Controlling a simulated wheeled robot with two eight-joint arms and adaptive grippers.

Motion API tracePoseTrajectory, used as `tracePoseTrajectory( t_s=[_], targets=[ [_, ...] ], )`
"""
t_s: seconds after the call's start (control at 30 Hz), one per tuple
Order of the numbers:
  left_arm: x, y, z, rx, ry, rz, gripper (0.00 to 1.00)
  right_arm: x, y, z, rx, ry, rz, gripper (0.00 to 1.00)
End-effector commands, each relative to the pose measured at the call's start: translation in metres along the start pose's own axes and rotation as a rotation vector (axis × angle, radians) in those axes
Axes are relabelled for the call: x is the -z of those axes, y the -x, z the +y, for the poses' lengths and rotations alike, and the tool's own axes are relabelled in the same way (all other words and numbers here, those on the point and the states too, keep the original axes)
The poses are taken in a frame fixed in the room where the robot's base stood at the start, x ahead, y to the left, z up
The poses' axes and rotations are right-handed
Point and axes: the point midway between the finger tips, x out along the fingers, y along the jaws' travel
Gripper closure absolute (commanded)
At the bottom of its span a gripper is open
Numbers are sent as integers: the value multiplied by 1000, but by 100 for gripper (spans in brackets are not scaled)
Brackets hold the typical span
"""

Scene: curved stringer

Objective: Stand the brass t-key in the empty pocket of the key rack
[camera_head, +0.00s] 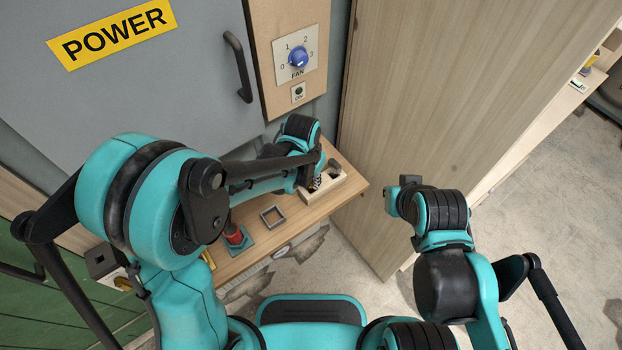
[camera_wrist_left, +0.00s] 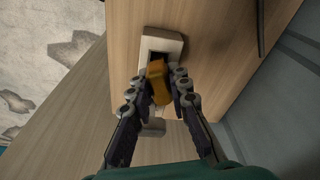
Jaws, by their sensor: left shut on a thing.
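The brass t-key (camera_wrist_left: 158,84) is between the fingers of my left gripper (camera_wrist_left: 157,92), which is shut on it. In the left wrist view the key is just over the pale wooden key rack (camera_wrist_left: 162,42), close to a dark pocket. I cannot tell whether its tip is inside the pocket. In the head view my left gripper (camera_head: 315,183) is at the rack (camera_head: 322,194), at the right end of the shelf, partly hidden by its own arm. My right arm is raised at the right, and its fingers do not show.
The wooden shelf (camera_head: 292,228) also bears a square dark frame (camera_head: 272,216) and a red piece (camera_head: 234,234) on a teal base. A tall wooden panel (camera_head: 430,90) stands at the right.

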Motion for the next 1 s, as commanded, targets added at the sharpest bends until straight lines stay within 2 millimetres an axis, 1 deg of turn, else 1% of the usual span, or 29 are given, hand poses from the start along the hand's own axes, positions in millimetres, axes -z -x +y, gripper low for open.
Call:
tracePoseTrajectory(
  t_s=[0.07,0.1,0.17,0.47,0.57,0.67,0.9,1.0],
  targets=[
    [0,-4,0,0,0,0,100,-2,-3,0,0,0,0,100],
    [0,-4,0,0,0,0,77,-2,-3,0,0,0,0,100],
    [0,-3,0,0,0,0,62,-2,-2,0,0,0,0,100],
    [0,-2,0,0,0,0,62,-1,-2,0,0,0,0,100],
    [0,4,0,0,0,0,62,2,2,0,0,0,0,100],
    [0,20,0,0,0,0,62,5,7,0,0,0,0,100],
    [0,74,0,0,0,0,62,17,24,0,0,0,0,100],
    [0,94,0,0,0,0,62,21,30,0,0,0,0,100]
  ],
)
